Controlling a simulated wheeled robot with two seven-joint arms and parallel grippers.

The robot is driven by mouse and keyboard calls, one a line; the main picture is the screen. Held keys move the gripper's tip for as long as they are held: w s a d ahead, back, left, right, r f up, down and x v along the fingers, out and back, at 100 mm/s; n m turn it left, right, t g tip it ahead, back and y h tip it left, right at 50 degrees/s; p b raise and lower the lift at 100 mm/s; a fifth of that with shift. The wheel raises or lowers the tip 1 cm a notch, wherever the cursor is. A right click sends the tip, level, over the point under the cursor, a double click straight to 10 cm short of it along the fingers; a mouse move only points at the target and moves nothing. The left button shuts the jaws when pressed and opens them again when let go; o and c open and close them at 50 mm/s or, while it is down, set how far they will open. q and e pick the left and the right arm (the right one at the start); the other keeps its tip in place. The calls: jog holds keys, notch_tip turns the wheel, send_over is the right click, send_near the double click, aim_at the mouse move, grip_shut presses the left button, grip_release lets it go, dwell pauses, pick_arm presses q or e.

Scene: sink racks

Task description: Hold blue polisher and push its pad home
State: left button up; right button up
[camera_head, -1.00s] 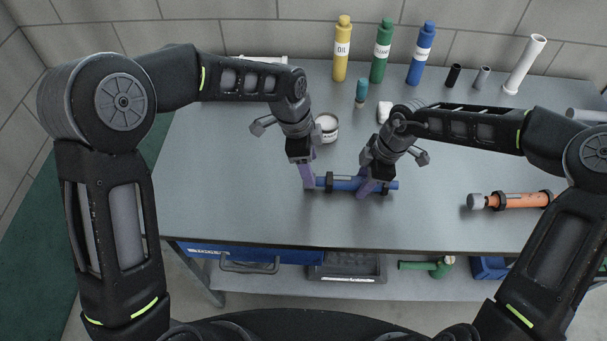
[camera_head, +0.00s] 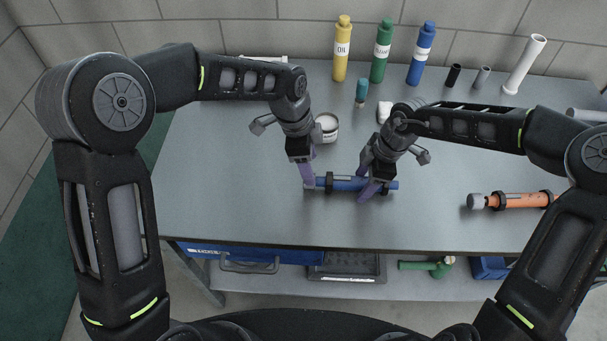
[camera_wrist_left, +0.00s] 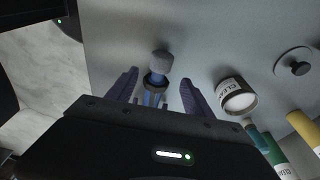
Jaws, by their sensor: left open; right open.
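The blue polisher (camera_head: 345,184) lies flat on the grey bench, roughly left to right, with a dark collar round it. My right gripper (camera_head: 374,195) is open, its purple fingers at the polisher's right part. My left gripper (camera_head: 308,183) is at its left end, which it partly hides. In the left wrist view, my left gripper (camera_wrist_left: 158,76) is open, with a finger on each side of the polisher's end. The grey pad (camera_wrist_left: 162,62) shows there at the end of the blue body (camera_wrist_left: 153,97), apart from both fingers. I cannot tell how fully the pad is seated.
An orange tool (camera_head: 515,201) lies to the right. A white tin (camera_head: 327,127) stands behind the polisher. Yellow (camera_head: 342,50), green (camera_head: 381,52) and blue (camera_head: 421,54) bottles stand at the back. The bench front (camera_head: 330,225) is clear.

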jog(key=v, duration=1.1)
jog(key=shift+r, duration=0.25)
jog(key=shift+d, duration=0.1)
